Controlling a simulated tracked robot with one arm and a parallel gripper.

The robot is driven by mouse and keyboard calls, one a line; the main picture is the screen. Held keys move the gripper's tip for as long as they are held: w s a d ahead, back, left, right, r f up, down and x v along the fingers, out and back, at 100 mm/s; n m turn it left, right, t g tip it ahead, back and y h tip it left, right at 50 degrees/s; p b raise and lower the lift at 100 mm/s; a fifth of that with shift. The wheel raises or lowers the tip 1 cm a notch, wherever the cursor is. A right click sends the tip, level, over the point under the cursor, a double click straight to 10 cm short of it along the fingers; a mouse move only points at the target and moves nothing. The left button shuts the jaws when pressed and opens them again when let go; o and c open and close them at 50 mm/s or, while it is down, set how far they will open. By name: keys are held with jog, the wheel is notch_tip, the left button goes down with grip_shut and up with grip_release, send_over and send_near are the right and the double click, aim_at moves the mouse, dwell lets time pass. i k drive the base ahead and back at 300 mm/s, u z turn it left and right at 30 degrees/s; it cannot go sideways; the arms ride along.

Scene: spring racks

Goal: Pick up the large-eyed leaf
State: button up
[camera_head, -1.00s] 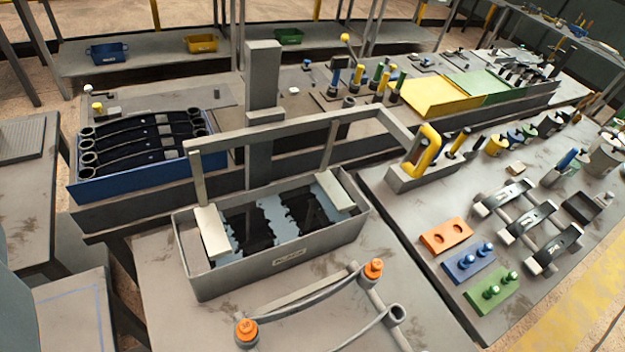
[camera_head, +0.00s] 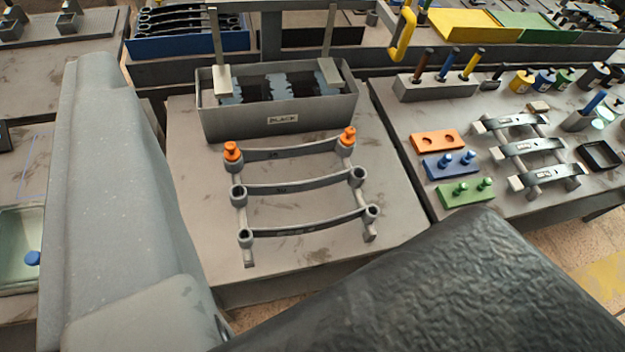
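Three curved dark leaves with an eye at each end lie across a grey rack on the near table: a far leaf (camera_head: 290,151) with orange plugs at its eyes, a middle leaf (camera_head: 300,187) and a near leaf (camera_head: 305,228). The middle and near leaves have open round eyes. More dark leaves (camera_head: 185,18) with wide eyes lie in a blue crate (camera_head: 190,43) at the top left, partly cut off. I cannot tell for certain which is the large-eyed leaf. My gripper's fingertips are not in view; large grey and black parts of mine cover the left and bottom.
A grey bin (camera_head: 330,112) labelled BLACK stands behind the rack. On the right table are orange (camera_head: 438,142), blue (camera_head: 450,165) and green (camera_head: 465,192) blocks, a second rack of short leaves (camera_head: 525,150) and a tool holder (camera_head: 435,88). Bare tabletop lies around the near rack.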

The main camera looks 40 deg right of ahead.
aim_at(275, 154)
jog(key=k, duration=0.75)
jog(key=z, duration=0.5)
jog(key=i, duration=1.65)
jog(key=z, duration=0.55)
